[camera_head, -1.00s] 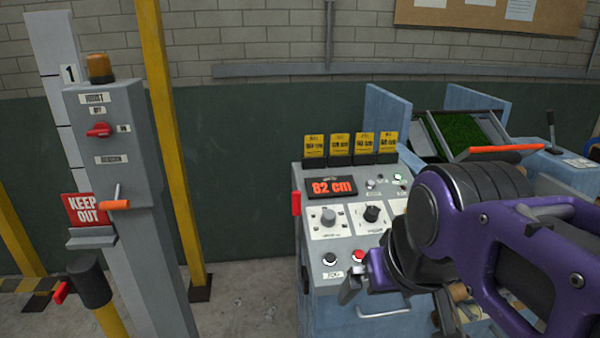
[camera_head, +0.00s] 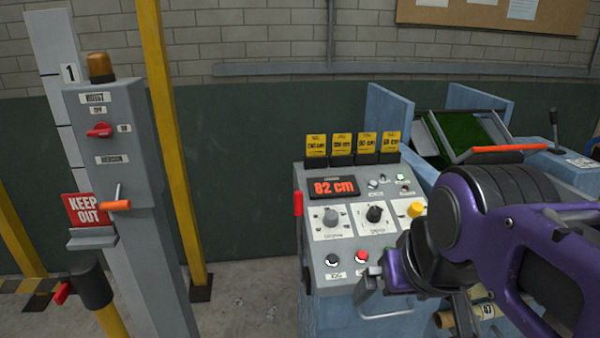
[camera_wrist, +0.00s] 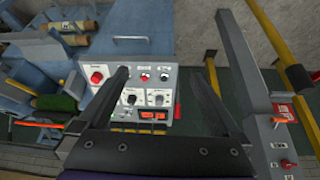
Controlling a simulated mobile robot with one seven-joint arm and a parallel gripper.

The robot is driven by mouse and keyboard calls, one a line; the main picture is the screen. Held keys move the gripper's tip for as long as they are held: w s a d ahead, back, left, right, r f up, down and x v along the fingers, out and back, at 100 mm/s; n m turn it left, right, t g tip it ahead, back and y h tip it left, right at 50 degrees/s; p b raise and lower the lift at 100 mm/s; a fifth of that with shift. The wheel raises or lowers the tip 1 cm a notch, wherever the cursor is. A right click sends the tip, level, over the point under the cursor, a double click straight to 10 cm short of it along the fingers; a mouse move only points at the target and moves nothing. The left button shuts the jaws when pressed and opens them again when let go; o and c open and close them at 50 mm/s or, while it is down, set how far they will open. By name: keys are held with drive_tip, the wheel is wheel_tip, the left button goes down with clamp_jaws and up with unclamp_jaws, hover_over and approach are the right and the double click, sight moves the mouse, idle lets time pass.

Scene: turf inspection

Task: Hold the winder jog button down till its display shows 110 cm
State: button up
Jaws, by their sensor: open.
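The winder's grey control panel (camera_head: 345,284) stands right of centre in the head view. Its display (camera_head: 333,187) reads 82 cm in orange. In the wrist view the panel is upside down, with the jog button (camera_wrist: 165,77) showing between the fingers. My gripper (camera_wrist: 166,68) is open and empty, facing the panel; no contact is visible. In the head view my arm covers the panel's lower right.
Two knobs and a yellow button (camera_head: 416,209) sit above the buttons. Yellow tags (camera_head: 342,146) stand along the panel's back edge. A hoist post with a control box (camera_head: 112,140) and a KEEP OUT sign (camera_head: 86,209) is at left. Clear floor lies between.

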clamp_jaws()
idle(0.3)
idle(1.3)
